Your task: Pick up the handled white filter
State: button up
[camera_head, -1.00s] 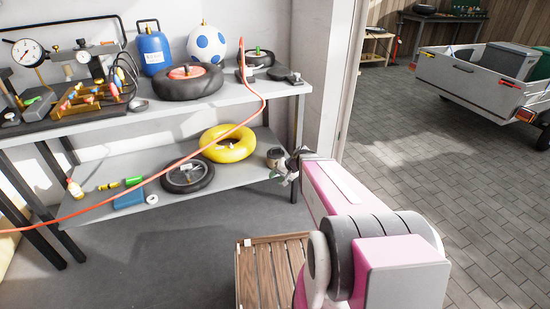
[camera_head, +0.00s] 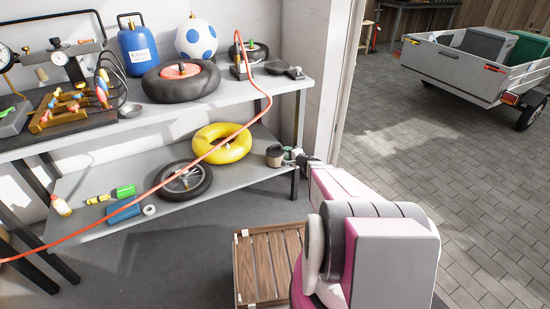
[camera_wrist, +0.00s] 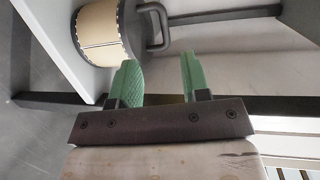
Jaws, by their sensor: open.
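The handled filter (camera_head: 274,156) is a small cream cylinder with dark ends at the right end of the lower shelf. In the wrist view the filter (camera_wrist: 97,32) is at the upper left, and its dark handle points right. In the head view my gripper (camera_head: 292,155) is just right of the filter, small and partly hidden by my arm.
The upper shelf (camera_head: 218,95) is above the filter. A shelf leg (camera_head: 301,125) stands near my gripper. A slatted crate (camera_head: 268,265) is on the floor.

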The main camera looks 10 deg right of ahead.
aim_at(277, 152)
jog(key=x, duration=0.9)
jog(key=shift+w+d+r, duration=0.2)
jog(key=shift+w+r, duration=0.05)
jog(key=shift+w, duration=0.1)
grip_shut()
